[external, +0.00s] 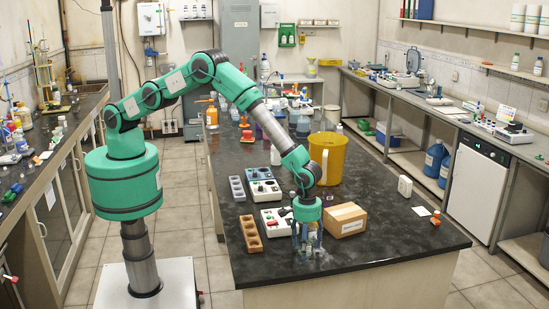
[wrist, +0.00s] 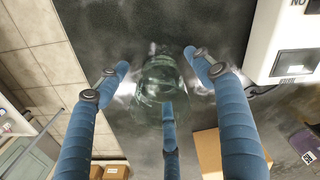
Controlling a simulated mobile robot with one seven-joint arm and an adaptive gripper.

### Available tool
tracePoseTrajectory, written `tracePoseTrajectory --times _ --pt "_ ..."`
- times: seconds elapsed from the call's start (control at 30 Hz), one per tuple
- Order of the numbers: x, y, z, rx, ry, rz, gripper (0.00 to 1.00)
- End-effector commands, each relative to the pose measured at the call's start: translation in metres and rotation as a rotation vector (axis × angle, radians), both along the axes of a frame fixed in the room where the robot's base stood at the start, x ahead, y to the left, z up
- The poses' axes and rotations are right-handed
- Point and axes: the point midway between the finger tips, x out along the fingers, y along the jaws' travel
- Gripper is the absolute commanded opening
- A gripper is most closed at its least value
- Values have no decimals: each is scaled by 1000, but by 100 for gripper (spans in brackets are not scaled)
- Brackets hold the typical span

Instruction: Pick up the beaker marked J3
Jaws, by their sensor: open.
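A clear glass beaker (wrist: 160,72) stands on the dark bench top in the wrist view. Its mark cannot be read, so I cannot tell whether it is J3. My gripper (wrist: 160,84) has three blue fingers spread open around the beaker, one on its left, one on its right and one in front of it. Whether any finger touches the glass is unclear. In the external view my gripper (external: 307,246) points down near the front of the island bench, and its fingers mostly hide the beaker.
A cardboard box (external: 345,220) stands close right of my gripper. A white instrument (external: 275,223) is just left, with a brown rack (external: 251,234) beyond it. The black bench top (external: 400,242) is clear at the front right.

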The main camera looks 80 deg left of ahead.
Motion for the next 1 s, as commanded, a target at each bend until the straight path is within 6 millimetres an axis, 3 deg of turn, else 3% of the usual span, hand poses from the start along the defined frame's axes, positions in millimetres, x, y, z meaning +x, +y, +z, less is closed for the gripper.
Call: tracePoseTrajectory --times 0.07,0.33,1.0 --pt "0 0 0 0 0 0 67" --pt "0 0 0 0 0 0 15" --pt "0 0 6 -1 -1 0 13"
